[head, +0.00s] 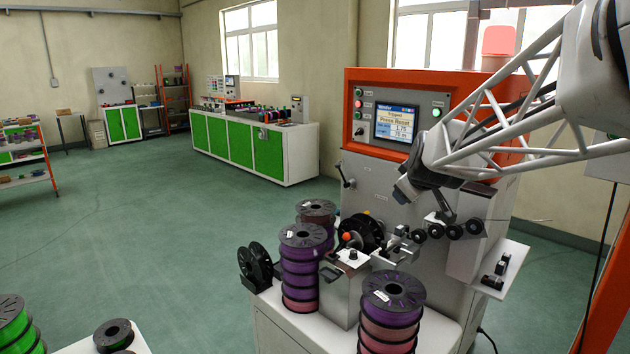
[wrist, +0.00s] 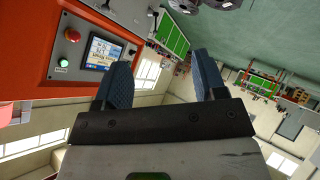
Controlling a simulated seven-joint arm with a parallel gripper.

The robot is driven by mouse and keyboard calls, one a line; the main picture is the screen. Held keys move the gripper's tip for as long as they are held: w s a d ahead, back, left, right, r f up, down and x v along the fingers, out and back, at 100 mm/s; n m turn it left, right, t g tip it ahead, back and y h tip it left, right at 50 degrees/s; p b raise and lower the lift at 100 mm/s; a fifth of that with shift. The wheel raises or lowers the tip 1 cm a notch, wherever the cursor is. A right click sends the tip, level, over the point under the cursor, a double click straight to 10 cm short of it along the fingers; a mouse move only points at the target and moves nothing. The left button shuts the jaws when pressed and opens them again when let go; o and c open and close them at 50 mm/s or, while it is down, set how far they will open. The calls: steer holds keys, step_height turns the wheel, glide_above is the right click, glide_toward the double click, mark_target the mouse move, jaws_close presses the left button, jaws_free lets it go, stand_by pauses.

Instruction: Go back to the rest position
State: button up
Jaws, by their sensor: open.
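My gripper (wrist: 162,66) is open and empty in the wrist view, its two blue finger pads well apart. In the head view my gripper (head: 403,192) hangs at the end of my arm, in front of the winder's grey front. It is below and right of the winder's screen (head: 395,123), which reads "Tripped, Press Reset". The winder (head: 367,192) has an orange surround with lit buttons. The control panel and its red knob (wrist: 73,36) also show at the upper left of the wrist view, to one side of the fingers.
Stacks of purple and pink spools (head: 303,262) (head: 392,310) stand on the winder's front ledge. A black spool (head: 360,232) and small guide rollers (head: 437,231) lie below my gripper. A green-doored workbench (head: 241,142) stands behind.

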steer(key=s+a+f+m+g, duration=0.1)
steer(key=s+f, duration=0.3)
steer(key=s, duration=0.9)
steer(key=s+a+f+m+g, duration=0.1)
steer(key=s+f+m+g, duration=0.3)
steer(key=s, duration=0.8)
steer(key=s+a+f+m+g, duration=0.2)
steer(key=s+f+m, duration=0.1)
steer(key=s, duration=1)
steer(key=shift+s+f+g, duration=0.3)
steer(key=shift+f+g, duration=0.1)
steer(key=shift+f, duration=0.15)
